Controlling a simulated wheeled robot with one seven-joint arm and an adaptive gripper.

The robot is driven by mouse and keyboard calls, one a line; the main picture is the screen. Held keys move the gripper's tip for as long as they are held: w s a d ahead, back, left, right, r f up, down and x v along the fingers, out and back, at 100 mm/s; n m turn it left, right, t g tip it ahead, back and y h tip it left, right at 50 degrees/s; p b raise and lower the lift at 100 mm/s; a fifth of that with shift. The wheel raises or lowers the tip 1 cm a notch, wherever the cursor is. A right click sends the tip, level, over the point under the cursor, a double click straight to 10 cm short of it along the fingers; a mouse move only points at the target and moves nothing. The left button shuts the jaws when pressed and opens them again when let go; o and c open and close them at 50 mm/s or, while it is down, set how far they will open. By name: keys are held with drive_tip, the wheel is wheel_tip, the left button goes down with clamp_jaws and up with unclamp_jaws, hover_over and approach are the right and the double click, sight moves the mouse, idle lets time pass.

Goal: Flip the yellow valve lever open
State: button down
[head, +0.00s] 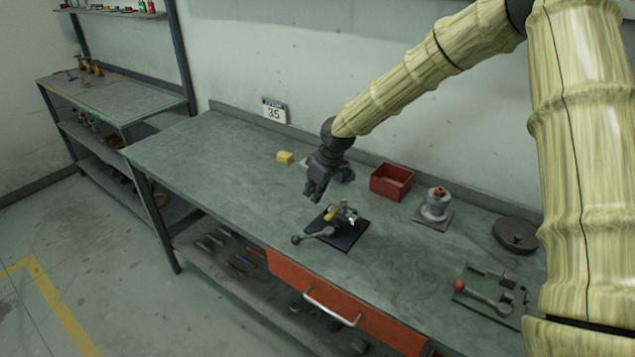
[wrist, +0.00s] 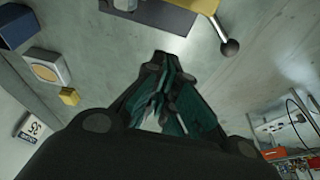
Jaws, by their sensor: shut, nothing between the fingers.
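The valve (head: 345,217) sits on a dark base plate (head: 347,240) near the middle of the bench. Its yellow lever part (head: 331,214) shows beside the valve body, and a grey handle ending in a dark ball (head: 296,239) sticks out to the left front. In the wrist view the yellow part (wrist: 206,5) is cut off at the top edge, with the ball (wrist: 230,47) below it. My gripper (head: 313,197) is shut and empty, above the bench just behind and left of the valve, apart from it. It fills the lower middle of the wrist view (wrist: 166,75).
A yellow block (head: 285,157) lies behind and left of my gripper. A blue object (head: 344,174) is partly hidden behind it. A red bin (head: 391,182), a grey fitting (head: 435,205) and a green plate with a red-knobbed lever (head: 490,297) stand to the right. The bench's left side is clear.

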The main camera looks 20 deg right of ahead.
sight(337, 209)
drive_tip(key=s+d+f+p, duration=0.2)
drive_tip(key=shift+s+f+p, duration=0.1)
drive_tip(key=shift+s+p, duration=0.2)
idle(0.4)
